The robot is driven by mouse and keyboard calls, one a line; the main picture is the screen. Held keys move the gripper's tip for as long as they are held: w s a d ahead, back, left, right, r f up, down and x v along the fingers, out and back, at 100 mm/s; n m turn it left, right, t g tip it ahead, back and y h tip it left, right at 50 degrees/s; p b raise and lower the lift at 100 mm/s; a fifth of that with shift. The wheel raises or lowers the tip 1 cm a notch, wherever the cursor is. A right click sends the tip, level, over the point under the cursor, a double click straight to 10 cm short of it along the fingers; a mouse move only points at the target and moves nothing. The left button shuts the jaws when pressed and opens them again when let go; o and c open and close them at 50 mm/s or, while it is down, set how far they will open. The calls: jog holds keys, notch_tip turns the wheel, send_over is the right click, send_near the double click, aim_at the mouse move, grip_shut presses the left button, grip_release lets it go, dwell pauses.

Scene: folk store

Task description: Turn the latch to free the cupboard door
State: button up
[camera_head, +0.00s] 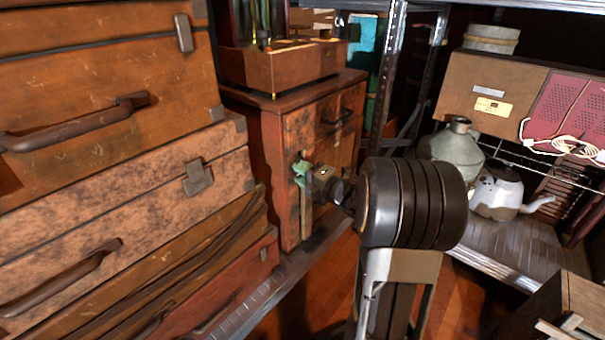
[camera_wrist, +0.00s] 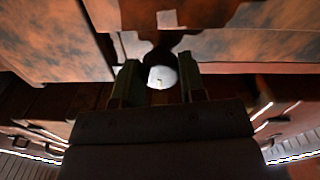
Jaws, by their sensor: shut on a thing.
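The wooden cupboard (camera_head: 285,128) stands in the middle of the head view, with its door closed against the frame as far as I can see. My gripper (camera_head: 301,182) is at the front of the cupboard, near its door edge. In the wrist view my gripper (camera_wrist: 160,76) has its two dark green fingers on either side of a small pale round piece (camera_wrist: 162,78), which looks like part of the latch. The fingers are shut on it. The rest of the latch is dark or hidden by my gripper, so its angle cannot be told.
Stacked suitcases (camera_head: 110,180) fill the left side close to the cupboard. A wooden box (camera_head: 280,68) stands on the cupboard top. A metal shelf at the right holds a white kettle (camera_head: 495,190), a grey jug (camera_head: 452,148) and a radio (camera_head: 500,95). Open floor shows below my arm.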

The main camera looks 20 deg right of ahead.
dwell(0.5)
jog(key=o, duration=0.6)
jog(key=shift+o, duration=0.2)
jog(key=p+v, duration=0.3)
jog(key=v, duration=1.1)
jog(key=shift+w+r+p, duration=0.1)
jog(key=shift+w+p, duration=0.1)
jog(key=shift+p, duration=0.15)
